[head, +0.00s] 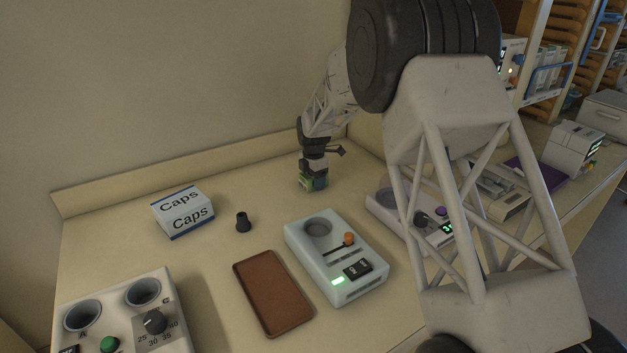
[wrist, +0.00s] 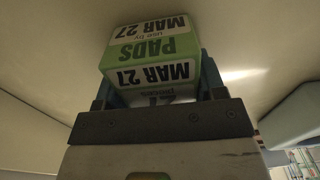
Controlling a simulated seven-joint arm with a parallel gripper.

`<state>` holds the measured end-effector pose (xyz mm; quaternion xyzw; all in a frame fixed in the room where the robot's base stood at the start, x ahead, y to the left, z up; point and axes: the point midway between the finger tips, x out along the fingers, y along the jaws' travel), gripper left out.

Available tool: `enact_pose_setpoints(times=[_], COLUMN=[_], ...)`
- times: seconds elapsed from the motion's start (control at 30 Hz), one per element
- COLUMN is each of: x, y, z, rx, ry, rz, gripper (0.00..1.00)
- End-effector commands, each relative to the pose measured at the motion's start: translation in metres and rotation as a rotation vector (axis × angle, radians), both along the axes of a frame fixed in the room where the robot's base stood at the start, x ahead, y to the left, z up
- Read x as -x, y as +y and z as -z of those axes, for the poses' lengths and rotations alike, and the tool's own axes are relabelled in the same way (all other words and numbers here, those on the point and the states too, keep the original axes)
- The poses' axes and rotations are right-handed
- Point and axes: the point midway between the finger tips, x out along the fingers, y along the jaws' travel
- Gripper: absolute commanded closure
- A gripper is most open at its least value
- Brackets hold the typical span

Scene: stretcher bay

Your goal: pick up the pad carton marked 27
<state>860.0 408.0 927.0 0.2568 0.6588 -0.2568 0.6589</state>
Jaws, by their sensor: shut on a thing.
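The pad carton (wrist: 150,58) is green and white, with "PADS" and "MAR 27" printed on it, in the wrist view. My gripper (wrist: 158,92) is shut on it, with one finger on each side. In the head view the small green carton (head: 313,183) shows under my gripper (head: 314,176), at the back of the counter near the wall. Its lower part is close to the counter top; I cannot tell whether it touches.
A Caps box (head: 183,213), a dark knob-like piece (head: 243,222) and a brown tray (head: 272,292) lie left of my gripper. A pale device with an orange knob (head: 337,258) stands in front. A two-well device (head: 121,318) is at front left.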

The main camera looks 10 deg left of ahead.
Motion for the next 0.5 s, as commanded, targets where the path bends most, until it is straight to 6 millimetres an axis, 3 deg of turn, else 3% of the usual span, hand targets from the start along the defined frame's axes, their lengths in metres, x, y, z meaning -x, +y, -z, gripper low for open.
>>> enact_pose_setpoints(times=[0.27, 0.5], x=[0.0, 0.0], y=[0.0, 0.0], z=[-0.008, -0.035], rx=[-0.001, -0.002], ry=[-0.002, -0.003], rz=[0.0, 0.0], gripper=[0.65, 0.65])
